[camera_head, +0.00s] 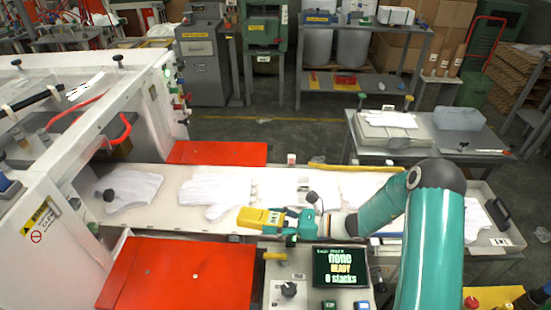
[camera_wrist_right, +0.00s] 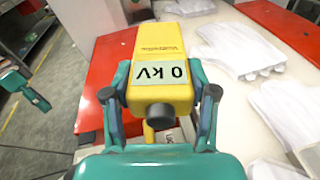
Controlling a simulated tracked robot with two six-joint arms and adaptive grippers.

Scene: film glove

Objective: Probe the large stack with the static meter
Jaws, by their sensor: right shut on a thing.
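My right gripper (camera_head: 291,224) is shut on the yellow static meter (camera_head: 259,218), which it holds over the near edge of the white belt. In the right wrist view the meter (camera_wrist_right: 165,60) sits between both fingers (camera_wrist_right: 160,105), and its display reads 0 kV. White glove stacks lie along the belt: one at the left (camera_head: 133,189), a wide one (camera_head: 215,194) beyond the meter, and one (camera_head: 290,190) further right. I cannot tell for certain which is the large one. A teal gripper, apparently my left (camera_wrist_right: 38,98), shows at the left of the wrist view.
A control panel screen (camera_head: 341,267) reads none, READY, 0 stacks. Red panels stand before (camera_head: 175,275) and behind (camera_head: 217,153) the belt. A white machine frame (camera_head: 140,95) rises at the left. A grey table (camera_head: 430,138) with a tub stands behind.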

